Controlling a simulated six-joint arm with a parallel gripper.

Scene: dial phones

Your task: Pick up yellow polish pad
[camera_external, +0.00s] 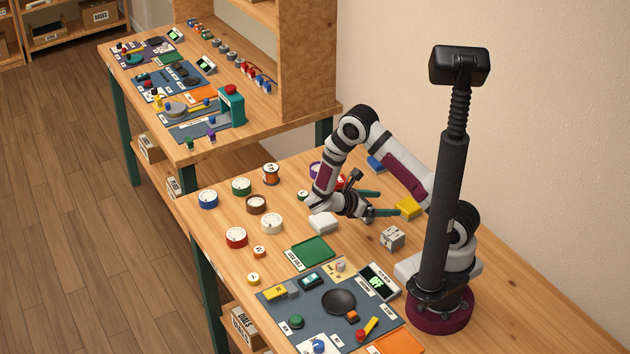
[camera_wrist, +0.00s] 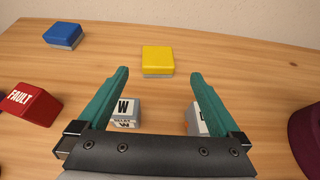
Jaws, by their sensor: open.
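The yellow polish pad (camera_external: 407,207) is a yellow block with a grey underside. It lies flat on the wooden table, near my base in the external view. In the wrist view the yellow pad (camera_wrist: 158,61) sits ahead of the fingertips, roughly centred between them and apart from both. My gripper (camera_external: 380,202) is open and empty, its two teal fingers pointing toward the pad's side of the table. In the wrist view my gripper (camera_wrist: 158,75) shows its fingers spread wide.
A blue block (camera_wrist: 64,35) and a red block marked FAULT (camera_wrist: 33,103) lie left of the pad. A grey lettered block (camera_external: 392,237) and a white block (camera_external: 323,222) stand nearby. Several dials and a grey-blue panel (camera_external: 280,313) occupy the front. Bare wood surrounds the pad.

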